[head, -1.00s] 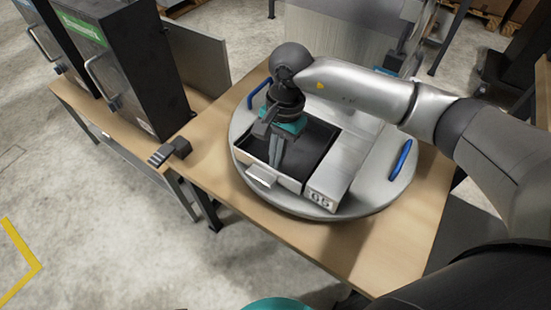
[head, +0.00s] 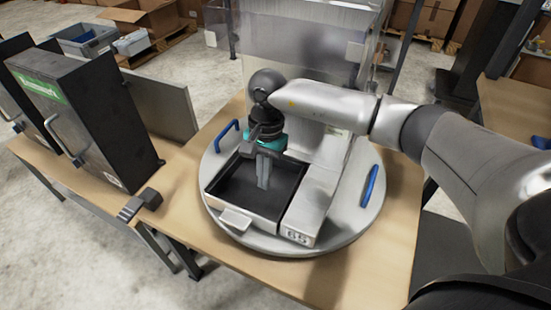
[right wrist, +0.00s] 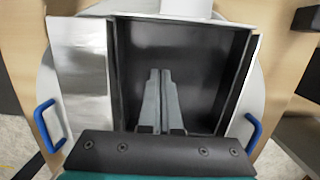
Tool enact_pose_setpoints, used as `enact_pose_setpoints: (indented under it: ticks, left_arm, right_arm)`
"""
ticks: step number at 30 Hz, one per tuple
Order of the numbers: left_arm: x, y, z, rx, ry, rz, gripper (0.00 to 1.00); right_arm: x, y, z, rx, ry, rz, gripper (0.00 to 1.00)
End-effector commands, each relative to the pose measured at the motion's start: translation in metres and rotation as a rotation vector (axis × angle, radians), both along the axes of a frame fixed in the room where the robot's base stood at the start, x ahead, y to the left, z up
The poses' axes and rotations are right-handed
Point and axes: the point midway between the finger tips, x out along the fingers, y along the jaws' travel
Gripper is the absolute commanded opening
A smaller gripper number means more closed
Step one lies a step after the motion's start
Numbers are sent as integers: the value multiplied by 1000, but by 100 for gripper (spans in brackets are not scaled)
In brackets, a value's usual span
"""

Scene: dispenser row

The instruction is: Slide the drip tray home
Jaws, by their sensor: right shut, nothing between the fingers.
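The drip tray (head: 222,186) is an open dark box with a pale rim and a small front tab (head: 235,218). It lies on a round grey turntable (head: 340,225), beside a grey block marked 65 (head: 309,205). My right gripper (head: 263,186) points down over the tray's inside, its fingers shut and empty. In the right wrist view, the shut fingers (right wrist: 160,73) appear over the dark tray floor (right wrist: 205,60). Whether the fingertips touch the tray cannot be told. The far end of the tray is partly hidden by my gripper. My left gripper is out of view.
Blue handles stand on the turntable at left (head: 226,135) and right (head: 370,185). A clear panel (head: 300,50) rises behind. A black dispenser (head: 85,115) and a small dark block (head: 140,204) are at left. The wooden table's front strip (head: 330,280) is clear.

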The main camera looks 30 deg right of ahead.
Motion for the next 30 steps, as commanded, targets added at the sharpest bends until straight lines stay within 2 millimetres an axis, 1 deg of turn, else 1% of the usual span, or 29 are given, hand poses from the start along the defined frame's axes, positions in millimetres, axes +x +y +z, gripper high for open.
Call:
enact_pose_setpoints:
  ticks: [1, 3, 9, 16, 25, 26, 30]
  left_arm:
    - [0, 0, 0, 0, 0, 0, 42]
    - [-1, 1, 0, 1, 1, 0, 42]
    - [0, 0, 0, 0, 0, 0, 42]
    - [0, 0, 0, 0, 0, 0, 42]
    - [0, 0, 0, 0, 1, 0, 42]
    - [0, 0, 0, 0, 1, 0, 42]
    - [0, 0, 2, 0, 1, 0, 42]
  right_arm:
    - [7, -8, 0, -1, 0, -5, 0]
    - [14, -18, 0, 0, 0, -3, 0]
    - [30, -38, 0, 0, -1, -1, 0]
    - [37, -48, 0, 2, 0, 2, 0]
    - [38, -49, 0, 3, 0, 3, 0]
    - [38, -49, 0, 3, 0, 3, 2]
    - [38, -43, 1, 27, -4, -8, 18]
